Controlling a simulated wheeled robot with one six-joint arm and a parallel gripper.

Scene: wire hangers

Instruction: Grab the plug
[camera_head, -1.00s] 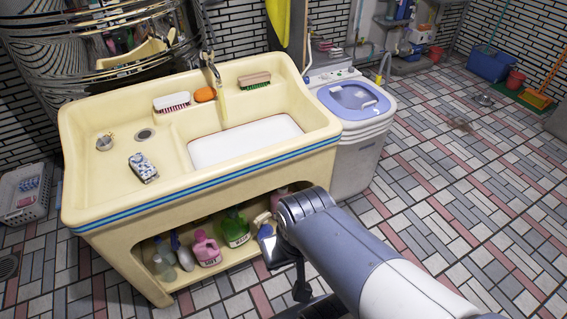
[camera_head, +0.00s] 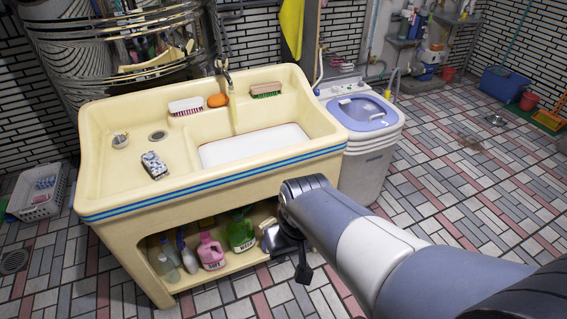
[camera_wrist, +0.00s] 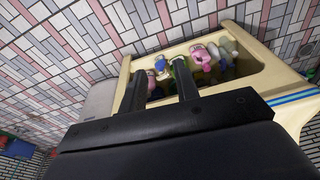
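A small round metal piece (camera_head: 120,140), possibly the plug, lies on the left basin floor of the cream sink (camera_head: 215,187) in the head view. It is too small to be sure. A dark round drain (camera_head: 158,136) is just right of it. My gripper (camera_head: 303,268) is low in front of the sink's right side, well away from the basin, and its fingertips are hard to make out there. In the wrist view my gripper (camera_wrist: 163,68) shows two dark fingers apart with nothing held between them. The basin interior is hidden in the wrist view.
A patterned box (camera_head: 154,165), brushes (camera_head: 186,106) and an orange soap (camera_head: 217,100) are on the sink. A faucet (camera_head: 226,70) stands at its back. Bottles (camera_head: 211,252) fill the shelf below. A washing machine (camera_head: 365,150) stands right. Tiled floor is open at right.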

